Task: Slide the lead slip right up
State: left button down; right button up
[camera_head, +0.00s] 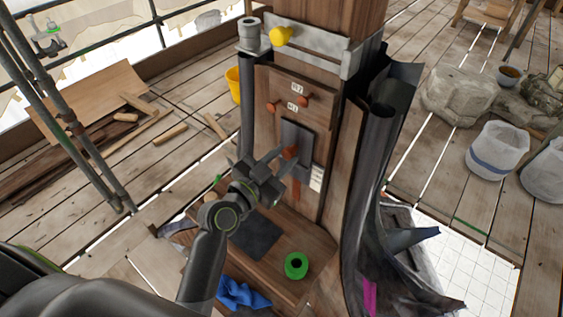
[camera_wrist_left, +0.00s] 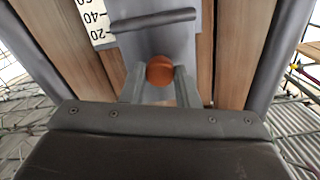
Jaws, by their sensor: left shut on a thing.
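The lead slip (camera_head: 298,133) is a flat grey plate lying upright against the wooden face of the post. It also shows in the left wrist view (camera_wrist_left: 183,47). An orange-brown knob (camera_head: 290,152) stands out from its lower part. My left gripper (camera_head: 285,160) is at this knob. In the left wrist view the knob (camera_wrist_left: 160,70) sits between the two fingers, which are shut on it. The fingers and wrist hide part of the slip's lower left side. My right gripper is not in view.
Orange pegs (camera_head: 305,98) with small labels stick out above the slip. A white scale (camera_head: 316,178) is fixed at lower right. Dark lead sheeting (camera_head: 372,170) flanks the post. A green tape roll (camera_head: 296,265) lies on the wooden ledge below.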

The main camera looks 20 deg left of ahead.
pick_arm(q)
jog(key=shift+r, duration=1.4)
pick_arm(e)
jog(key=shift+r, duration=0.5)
pick_arm(q)
jog(key=c, duration=1.1)
grip_release()
jog(key=shift+f, duration=0.15)
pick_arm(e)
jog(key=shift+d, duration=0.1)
pick_arm(q)
jog(key=b+v, duration=0.2)
jog(key=v, duration=1.5)
jog(key=shift+s, duration=0.2)
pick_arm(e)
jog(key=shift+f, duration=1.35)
